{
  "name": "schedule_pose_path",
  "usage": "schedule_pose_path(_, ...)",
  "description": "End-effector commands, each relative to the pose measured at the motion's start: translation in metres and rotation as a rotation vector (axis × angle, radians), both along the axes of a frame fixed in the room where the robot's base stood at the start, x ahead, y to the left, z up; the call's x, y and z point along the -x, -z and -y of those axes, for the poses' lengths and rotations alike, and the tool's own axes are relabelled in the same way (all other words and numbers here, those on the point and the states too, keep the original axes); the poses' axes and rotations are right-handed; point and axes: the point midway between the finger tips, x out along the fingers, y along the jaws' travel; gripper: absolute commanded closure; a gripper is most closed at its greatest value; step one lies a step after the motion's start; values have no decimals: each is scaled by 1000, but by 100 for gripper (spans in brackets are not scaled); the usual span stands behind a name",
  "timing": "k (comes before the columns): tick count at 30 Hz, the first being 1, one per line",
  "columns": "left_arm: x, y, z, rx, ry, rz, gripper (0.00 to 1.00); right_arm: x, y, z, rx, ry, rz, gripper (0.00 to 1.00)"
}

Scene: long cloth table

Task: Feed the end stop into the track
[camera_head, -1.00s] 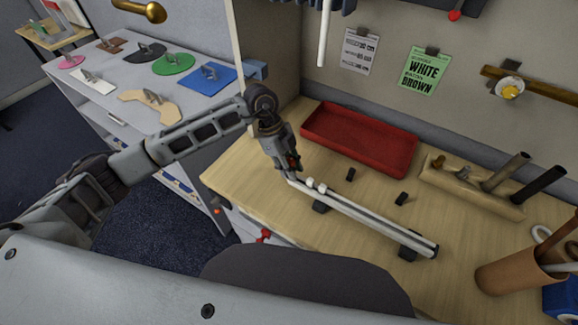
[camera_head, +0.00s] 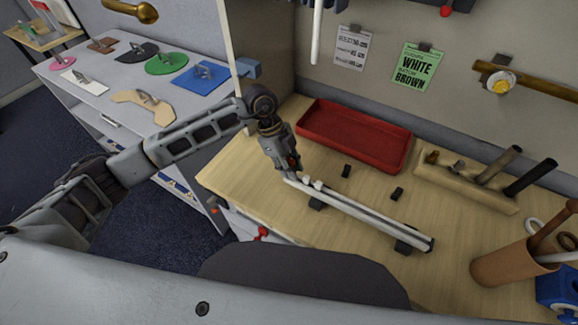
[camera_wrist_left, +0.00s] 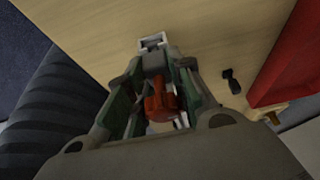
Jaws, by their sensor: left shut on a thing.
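The track (camera_head: 365,214) is a long white rail lying diagonally on the table, held up on dark blocks, with a dark piece at its right end. One or two white lumps (camera_head: 317,185) sit on it near its left end. My left gripper (camera_head: 288,173) points down at that left end, with its fingers shut. In the left wrist view a red-orange piece (camera_wrist_left: 158,103) lies between the fingers; it may be the end stop, but I cannot tell for sure. A pale block-like end (camera_wrist_left: 153,42) shows beyond the fingertips. Whether the held piece is inside the track is hidden. My right gripper is out of view.
Two small black pieces (camera_head: 346,171) (camera_head: 397,193) lie behind the track. A red tray (camera_head: 355,138) stands at the back, a wooden rack (camera_head: 465,182) and a brown cup (camera_head: 505,262) at the right. The table left of the tray is clear.

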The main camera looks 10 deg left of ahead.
Motion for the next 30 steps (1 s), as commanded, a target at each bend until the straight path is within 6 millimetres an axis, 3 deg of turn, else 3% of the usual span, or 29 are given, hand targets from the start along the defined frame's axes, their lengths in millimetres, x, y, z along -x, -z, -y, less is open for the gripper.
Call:
schedule_pose_path(27,5,0,13,0,0,0,98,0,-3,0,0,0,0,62)
schedule_pose_path(28,5,0,13,0,0,0,74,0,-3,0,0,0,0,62)
schedule_pose_path(30,5,0,13,0,0,0,65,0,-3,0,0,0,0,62)
